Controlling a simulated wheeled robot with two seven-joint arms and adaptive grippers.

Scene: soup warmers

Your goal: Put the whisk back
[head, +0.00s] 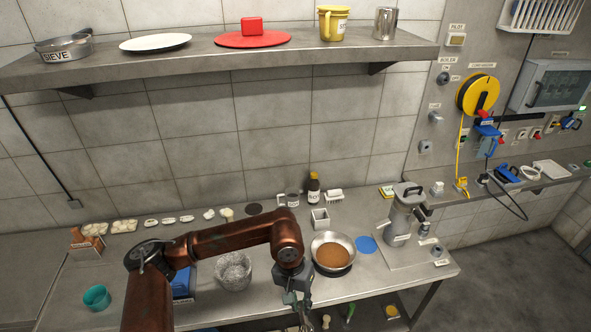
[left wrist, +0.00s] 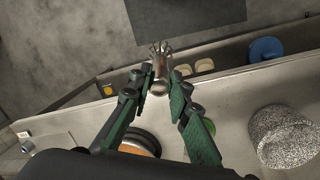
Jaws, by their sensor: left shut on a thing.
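The whisk (left wrist: 161,64) shows in the left wrist view as a small grey-brown thing with splayed wire-like loops. Its lower end lies between the green fingertips of my left gripper (left wrist: 161,80), which is shut on it. In the head view my left gripper (head: 298,297) points down at the table's front edge, between the speckled pot and the pan. The whisk cannot be told clearly there. My right gripper is in neither view.
A speckled pot (head: 233,284) stands left of the gripper and a pan of brown food (head: 333,240) right of it. A metal dispenser (head: 403,215) stands farther right. A lower shelf with a blue round thing (left wrist: 265,50) lies below the table edge. The wall shelf (head: 220,64) is overhead.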

